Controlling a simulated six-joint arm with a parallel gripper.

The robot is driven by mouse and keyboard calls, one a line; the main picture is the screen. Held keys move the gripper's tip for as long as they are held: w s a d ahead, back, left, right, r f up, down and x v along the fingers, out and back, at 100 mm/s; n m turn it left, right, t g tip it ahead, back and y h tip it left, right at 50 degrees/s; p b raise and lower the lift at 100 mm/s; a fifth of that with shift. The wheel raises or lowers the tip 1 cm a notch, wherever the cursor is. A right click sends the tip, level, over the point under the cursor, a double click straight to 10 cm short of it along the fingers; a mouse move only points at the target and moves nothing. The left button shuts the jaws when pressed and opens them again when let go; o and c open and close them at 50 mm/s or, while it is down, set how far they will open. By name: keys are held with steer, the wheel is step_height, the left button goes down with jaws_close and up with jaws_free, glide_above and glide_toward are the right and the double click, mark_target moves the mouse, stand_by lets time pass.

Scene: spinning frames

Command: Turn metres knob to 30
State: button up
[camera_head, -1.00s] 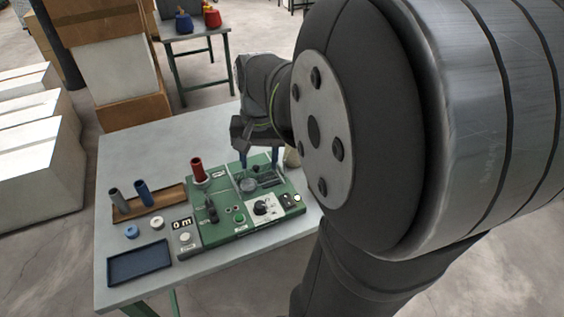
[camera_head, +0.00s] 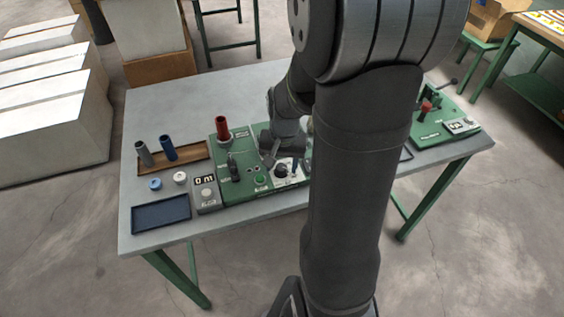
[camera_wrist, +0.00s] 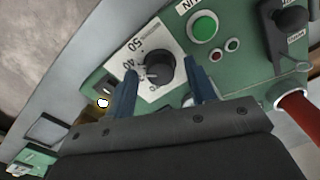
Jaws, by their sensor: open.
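The metres knob (camera_wrist: 160,66) is a round black knob on a white dial plate in the wrist view. The figures 50 and 40 are readable on the dial; lower figures are partly hidden by a finger. A pale mark on the knob points left, roughly toward the 40 side; its exact reading is unclear. In the head view the knob (camera_head: 281,171) shows on the green panel (camera_head: 222,178). My gripper (camera_wrist: 161,82) is open, with one blue finger on each side of the knob. I cannot tell whether either finger touches it. It also shows in the head view (camera_head: 283,162).
A green button (camera_wrist: 204,27) and a black lever (camera_wrist: 290,18) are close to the knob. A red bobbin (camera_head: 222,128) stands upright on the panel. A counter (camera_head: 205,190) reads 0 m. A blue tray (camera_head: 161,213) lies at the table's left front.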

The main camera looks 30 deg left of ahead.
steer(key=c, duration=1)
steer(key=shift+n, duration=0.3)
steer(key=n, duration=0.3)
steer(key=shift+w+a+n, duration=0.1)
steer(key=shift+n, duration=1.9)
steer(key=o, duration=1)
